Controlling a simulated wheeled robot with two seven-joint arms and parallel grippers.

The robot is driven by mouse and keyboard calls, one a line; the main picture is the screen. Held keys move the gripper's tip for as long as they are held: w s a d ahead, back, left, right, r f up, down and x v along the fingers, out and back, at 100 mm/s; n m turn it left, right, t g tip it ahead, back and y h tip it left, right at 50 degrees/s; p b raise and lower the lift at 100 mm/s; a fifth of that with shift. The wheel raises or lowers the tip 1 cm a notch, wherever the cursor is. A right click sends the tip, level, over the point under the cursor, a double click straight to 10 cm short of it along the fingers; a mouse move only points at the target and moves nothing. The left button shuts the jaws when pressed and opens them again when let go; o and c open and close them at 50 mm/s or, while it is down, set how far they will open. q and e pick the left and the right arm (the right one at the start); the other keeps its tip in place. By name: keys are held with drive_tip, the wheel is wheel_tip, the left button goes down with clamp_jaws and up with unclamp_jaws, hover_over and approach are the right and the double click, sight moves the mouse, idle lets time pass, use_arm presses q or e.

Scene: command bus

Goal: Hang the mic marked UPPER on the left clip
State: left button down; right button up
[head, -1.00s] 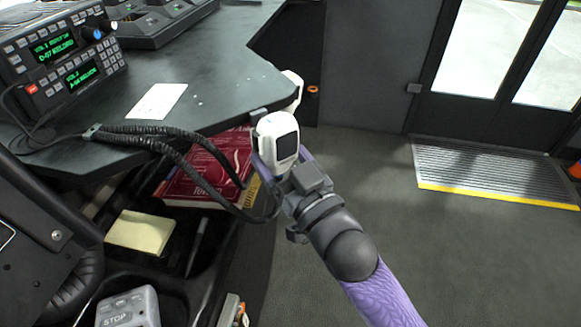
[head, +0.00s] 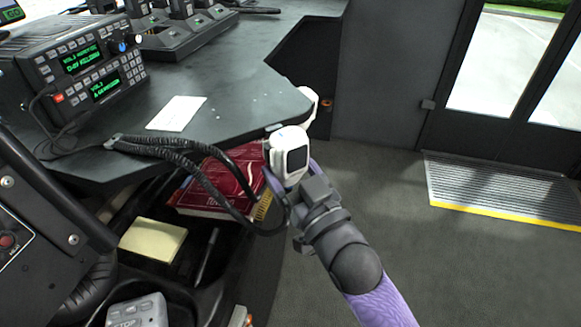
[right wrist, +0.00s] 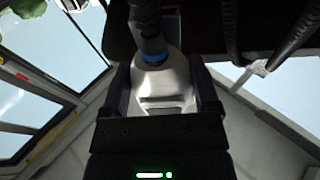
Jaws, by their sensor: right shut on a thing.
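A white hand mic (head: 288,160) with a dark square on its face is in my right gripper (head: 291,172), just below the desk's front edge. In the right wrist view the mic (right wrist: 163,85) sits between the two dark fingers (right wrist: 160,95), with a blue collar and dark cord at its end. A small grey clip (head: 274,128) shows at the desk edge right above the held mic; I cannot tell whether they touch. A second white mic (head: 309,103) is partly hidden behind the desk corner. No marking on either mic is legible. My left gripper is out of view.
Two black coiled cords (head: 180,145) run from the desk (head: 235,95) and loop below its edge. A red book (head: 222,185) and a yellow note pad (head: 152,241) lie under it. Radios (head: 85,65) stand at the back left. Open floor (head: 400,250) lies to the right.

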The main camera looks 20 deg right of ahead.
drive_tip(key=shift+w+f, duration=0.1)
idle(0.3)
drive_tip(key=shift+p, duration=0.45)
drive_tip(key=shift+f, duration=0.6)
drive_tip(key=shift+f+b, duration=0.1)
drive_tip(key=shift+b, duration=0.2)
drive_tip(key=shift+f, duration=0.5)
